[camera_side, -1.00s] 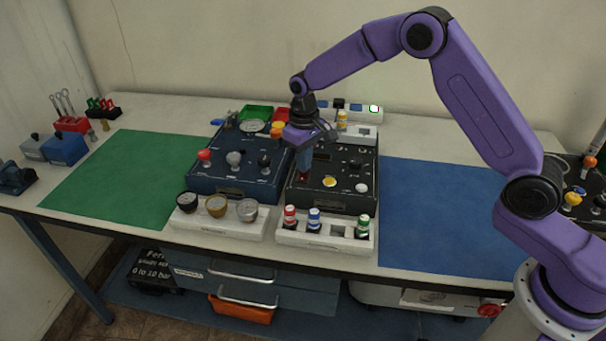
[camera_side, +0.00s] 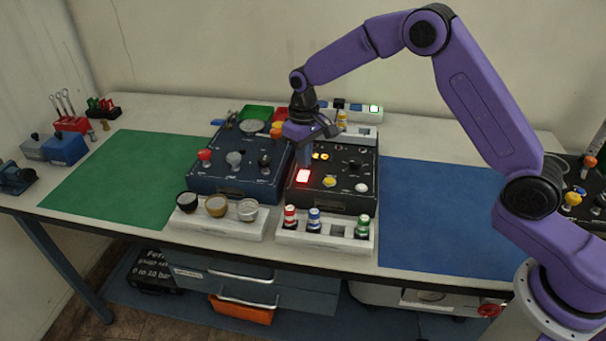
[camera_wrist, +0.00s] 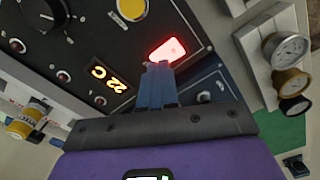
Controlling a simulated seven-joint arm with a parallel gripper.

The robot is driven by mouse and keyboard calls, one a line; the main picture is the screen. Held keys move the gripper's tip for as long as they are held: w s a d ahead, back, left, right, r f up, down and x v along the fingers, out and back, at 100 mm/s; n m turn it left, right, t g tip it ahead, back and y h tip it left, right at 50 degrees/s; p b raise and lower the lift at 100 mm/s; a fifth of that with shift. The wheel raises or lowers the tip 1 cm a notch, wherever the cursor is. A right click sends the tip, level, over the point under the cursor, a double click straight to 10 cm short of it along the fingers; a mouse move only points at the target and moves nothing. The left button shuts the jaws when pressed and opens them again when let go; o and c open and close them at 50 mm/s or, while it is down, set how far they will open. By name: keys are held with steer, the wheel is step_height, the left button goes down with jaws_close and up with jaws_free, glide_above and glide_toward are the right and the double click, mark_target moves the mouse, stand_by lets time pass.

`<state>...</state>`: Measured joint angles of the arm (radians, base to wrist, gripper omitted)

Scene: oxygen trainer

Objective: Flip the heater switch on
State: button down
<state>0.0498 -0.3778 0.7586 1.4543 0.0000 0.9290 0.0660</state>
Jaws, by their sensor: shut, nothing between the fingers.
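The heater switch (camera_side: 303,176) is a rocker at the left front of the black panel box (camera_side: 335,203), and it glows bright red. It also shows lit in the wrist view (camera_wrist: 168,50). An amber display (camera_wrist: 101,77) on the same panel is lit and seems to read "22 C" in the wrist view. My gripper (camera_wrist: 158,66) is shut and empty, with its blue fingertips right at the near edge of the glowing rocker. I cannot tell whether they touch it. In the side view my gripper (camera_side: 303,162) stands above the panel's left side.
A blue panel box (camera_side: 228,179) with red, grey and black knobs stands close on the left. A white rack of gauges (camera_side: 220,226) and a white rack of coloured bottles (camera_side: 326,237) stand in front. Green (camera_side: 125,180) and blue (camera_side: 440,215) mats lie clear at the sides.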

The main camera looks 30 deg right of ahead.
mark_target(304, 174)
steer(key=shift+r, duration=2.6)
steer(key=s+a+r+n, duration=0.1)
steer(key=s+r+n, duration=0.15)
steer(key=s, duration=0.75)
steer(key=s+r+n, duration=0.2)
steer(key=s+r, duration=0.1)
steer(key=s, duration=0.6)
steer(key=s+d+n, duration=0.2)
steer(key=s+d, duration=0.2)
steer(key=s, duration=0.6)
steer(key=s+d+f+n, duration=0.1)
steer(key=s+d+n, duration=0.2)
steer(key=s, duration=0.7)
steer(key=shift+s+d, duration=0.35)
steer(key=shift+d, duration=0.9)
